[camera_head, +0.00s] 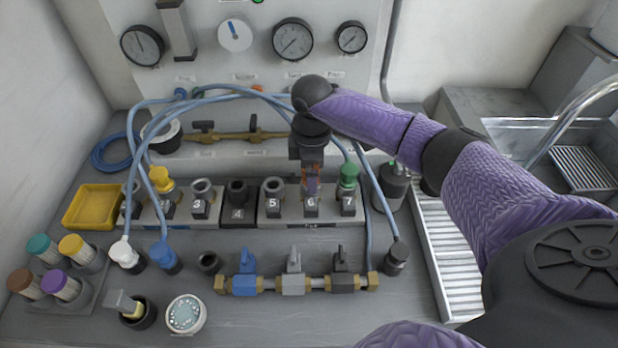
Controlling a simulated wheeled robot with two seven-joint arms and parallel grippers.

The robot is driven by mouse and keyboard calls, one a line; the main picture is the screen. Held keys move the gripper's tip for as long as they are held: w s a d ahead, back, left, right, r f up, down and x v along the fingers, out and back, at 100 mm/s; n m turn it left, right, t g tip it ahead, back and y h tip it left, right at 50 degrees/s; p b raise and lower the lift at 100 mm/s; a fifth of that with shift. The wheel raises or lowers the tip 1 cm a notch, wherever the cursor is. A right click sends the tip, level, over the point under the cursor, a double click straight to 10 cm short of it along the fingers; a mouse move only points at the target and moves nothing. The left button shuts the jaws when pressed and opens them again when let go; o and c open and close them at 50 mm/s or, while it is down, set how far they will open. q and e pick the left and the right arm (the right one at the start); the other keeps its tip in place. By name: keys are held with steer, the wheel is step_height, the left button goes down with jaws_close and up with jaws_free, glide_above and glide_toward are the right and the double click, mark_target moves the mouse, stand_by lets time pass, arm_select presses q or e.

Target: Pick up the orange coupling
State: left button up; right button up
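My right gripper (311,185) points straight down over the fitting numbered 6 in the numbered row. A small patch of orange, apparently the orange coupling (305,172), shows between and behind its fingers, just above that fitting. The fingers and the gripper body hide most of it. I cannot tell whether the fingers are closed on it or only around it. My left gripper is not in view.
A green coupling (348,176) with a blue hose stands close to the right, on fitting 7. Hoses (215,92) arch behind and left. A yellow tray (92,206) and valve manifold (292,283) are nearby. Bare bench lies at the front (270,325).

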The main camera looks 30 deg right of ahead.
steer(key=shift+f, duration=0.85)
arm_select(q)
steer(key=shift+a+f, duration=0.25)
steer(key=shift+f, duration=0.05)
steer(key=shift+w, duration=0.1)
arm_select(e)
steer(key=shift+r, duration=0.1)
steer(key=shift+c, duration=0.2)
jaws_close()
